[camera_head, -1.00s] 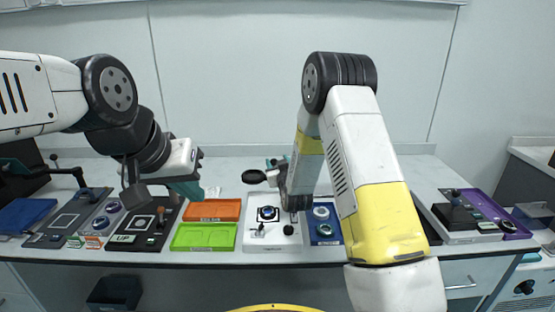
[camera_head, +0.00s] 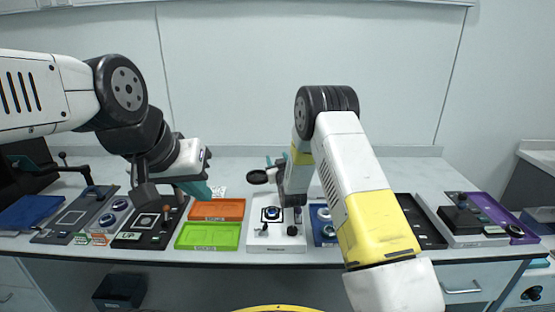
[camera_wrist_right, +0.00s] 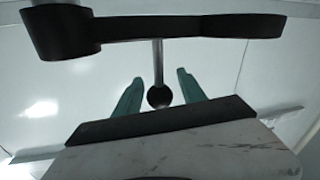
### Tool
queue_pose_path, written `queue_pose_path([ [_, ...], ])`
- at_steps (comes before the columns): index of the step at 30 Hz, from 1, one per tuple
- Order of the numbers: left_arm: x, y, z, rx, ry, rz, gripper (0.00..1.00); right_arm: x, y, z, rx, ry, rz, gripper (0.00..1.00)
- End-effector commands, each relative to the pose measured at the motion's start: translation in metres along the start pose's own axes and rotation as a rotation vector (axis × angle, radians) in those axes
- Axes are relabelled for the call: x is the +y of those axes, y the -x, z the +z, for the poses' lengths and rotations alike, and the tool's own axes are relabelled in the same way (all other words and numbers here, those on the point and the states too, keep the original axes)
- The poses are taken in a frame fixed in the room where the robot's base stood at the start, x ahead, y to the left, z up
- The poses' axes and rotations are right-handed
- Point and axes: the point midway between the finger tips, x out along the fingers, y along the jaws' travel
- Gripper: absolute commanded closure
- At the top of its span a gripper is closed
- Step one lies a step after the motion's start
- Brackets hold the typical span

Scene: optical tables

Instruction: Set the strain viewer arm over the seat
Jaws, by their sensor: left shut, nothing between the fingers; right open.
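The strain viewer stands on a white base plate (camera_head: 277,244) at mid table. Its arm ends in a black round head (camera_head: 258,177), raised behind and left of the seat (camera_head: 270,214), a dark square holding a blue-and-white round piece. In the right wrist view the black arm (camera_wrist_right: 190,27) crosses the top, with a rod and dark ball knob (camera_wrist_right: 159,96) hanging from it. My right gripper (camera_wrist_right: 160,92) is open, its teal fingers on either side of the knob; contact cannot be told. My left gripper (camera_head: 203,191) is shut and empty above the trays.
An orange tray (camera_head: 217,209) and a green tray (camera_head: 208,236) lie left of the base plate. A blue tray with round parts (camera_head: 323,212) is right of it, partly behind my right arm. Black fixtures (camera_head: 150,222) stand left; a purple tray (camera_head: 513,233) is far right.

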Motion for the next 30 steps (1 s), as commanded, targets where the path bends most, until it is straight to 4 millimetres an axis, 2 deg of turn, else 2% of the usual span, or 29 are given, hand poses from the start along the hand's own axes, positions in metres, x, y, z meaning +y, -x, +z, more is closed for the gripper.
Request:
queue_pose_path([
  [4, 0.0, 0.0, 0.0, 0.0, 0.0, 0.0, 1.0, 0.0001, 0.0002, 0.0001, 0.0, 0.0, 0.0, 0.52],
  [9, 0.0, 0.0, 0.0, 0.0, 0.0, 0.0, 1.0, 0.0001, 0.0003, 0.0001, 0.0, 0.0, 0.0, 0.85],
  [12, 0.0, 0.0, 0.0, 0.0, 0.0, 0.0, 1.0, 0.0001, 0.0003, 0.0, 0.0, 0.0, 0.0, 1.0],
  [30, 0.0, 0.0, 0.0, 0.0, 0.0, 0.0, 1.0, 0.0002, 0.0004, 0.0, 0.0, 0.0, 0.0, 1.0],
])
